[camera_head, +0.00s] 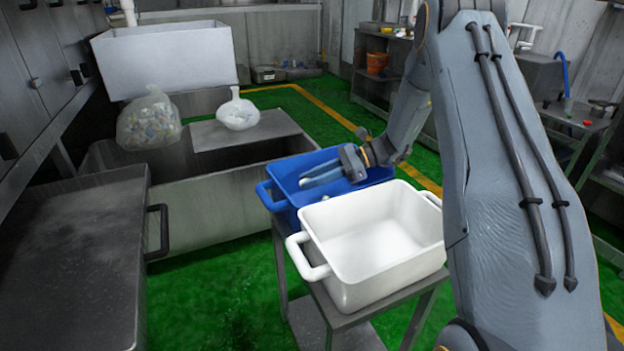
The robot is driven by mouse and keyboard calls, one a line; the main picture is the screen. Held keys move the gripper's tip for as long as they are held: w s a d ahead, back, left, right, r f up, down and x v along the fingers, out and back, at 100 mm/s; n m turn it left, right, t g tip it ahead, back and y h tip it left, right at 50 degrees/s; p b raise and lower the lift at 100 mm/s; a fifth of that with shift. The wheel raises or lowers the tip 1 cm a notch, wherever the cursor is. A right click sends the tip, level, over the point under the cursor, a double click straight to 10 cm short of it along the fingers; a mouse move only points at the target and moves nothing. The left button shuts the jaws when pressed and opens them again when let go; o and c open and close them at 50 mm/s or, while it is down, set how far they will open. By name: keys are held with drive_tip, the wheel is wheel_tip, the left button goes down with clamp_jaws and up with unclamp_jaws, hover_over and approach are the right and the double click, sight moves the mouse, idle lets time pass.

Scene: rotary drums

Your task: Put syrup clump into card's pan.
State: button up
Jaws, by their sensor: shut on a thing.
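My gripper (323,176) reaches in from the right, low over the blue pan (277,205). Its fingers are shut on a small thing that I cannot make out. A small pale lump (326,197) shows just below the fingers, at the blue pan's near side; I cannot tell whether it is the held thing or lies in the pan. The white pan (376,284) stands in front of the blue one and looks empty. I see no card on either pan, and I cannot identify the syrup clump for certain.
Both pans stand on a grey metal stand (345,318). A large open metal trough (210,205) is to the left, with bags (149,122) and a white tub (165,62) above it. A dark metal cabinet (75,265) fills the lower left. Green floor (215,300) is clear between.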

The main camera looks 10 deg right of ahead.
drive_tip(key=shift+f, duration=0.1)
drive_tip(key=shift+f, duration=0.35)
drive_tip(key=shift+f, duration=0.15)
drive_tip(key=o, duration=1)
drive_tip(key=shift+r, duration=0.55)
drive_tip(key=b+v, duration=0.1)
drive_tip(key=v, duration=1.1)
drive_tip(key=shift+s+r, duration=0.1)
drive_tip(key=shift+r, duration=0.1)
